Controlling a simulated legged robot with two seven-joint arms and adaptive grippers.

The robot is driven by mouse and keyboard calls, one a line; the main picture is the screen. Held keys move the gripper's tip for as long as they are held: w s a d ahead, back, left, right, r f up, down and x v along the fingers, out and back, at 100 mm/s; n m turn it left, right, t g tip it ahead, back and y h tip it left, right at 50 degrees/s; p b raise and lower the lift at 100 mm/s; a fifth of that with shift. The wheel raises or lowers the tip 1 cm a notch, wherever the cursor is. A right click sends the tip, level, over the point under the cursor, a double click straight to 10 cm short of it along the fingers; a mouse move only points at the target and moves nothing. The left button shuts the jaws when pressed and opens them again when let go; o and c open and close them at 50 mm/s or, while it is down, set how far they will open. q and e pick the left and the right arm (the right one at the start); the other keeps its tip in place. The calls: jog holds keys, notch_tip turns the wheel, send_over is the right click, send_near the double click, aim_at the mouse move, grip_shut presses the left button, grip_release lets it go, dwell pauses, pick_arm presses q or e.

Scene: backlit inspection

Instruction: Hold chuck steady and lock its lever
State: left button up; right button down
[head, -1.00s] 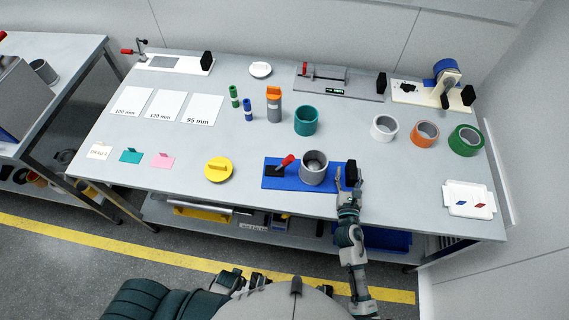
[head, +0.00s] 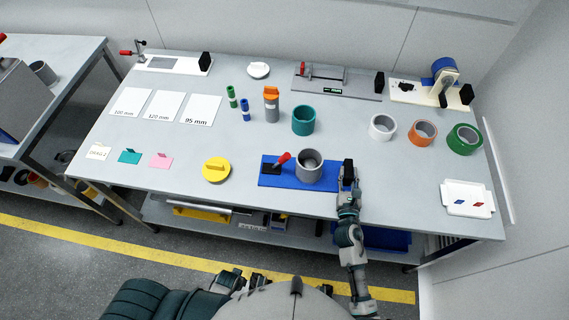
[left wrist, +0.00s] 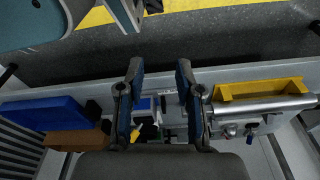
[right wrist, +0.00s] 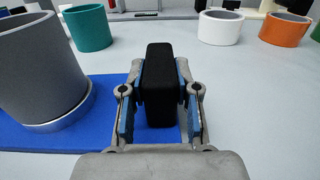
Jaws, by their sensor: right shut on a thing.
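The chuck is a grey cylinder (head: 309,168) upright on a blue base plate (head: 270,181), with a red-handled lever (head: 284,158) on its left. The lever slants up to the right. A black upright block (head: 348,164) stands at the plate's right end. My right gripper (head: 347,179) is shut on this block, which shows between its fingers in the right wrist view (right wrist: 157,85). The chuck (right wrist: 40,65) is left of the fingers there, apart from them.
Tape rolls (head: 423,133) and a white tray (head: 468,197) are on the right. The tabletop between plate and tray is mostly clear.

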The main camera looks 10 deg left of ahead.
pick_arm(q)
jog(key=shift+d, duration=0.4)
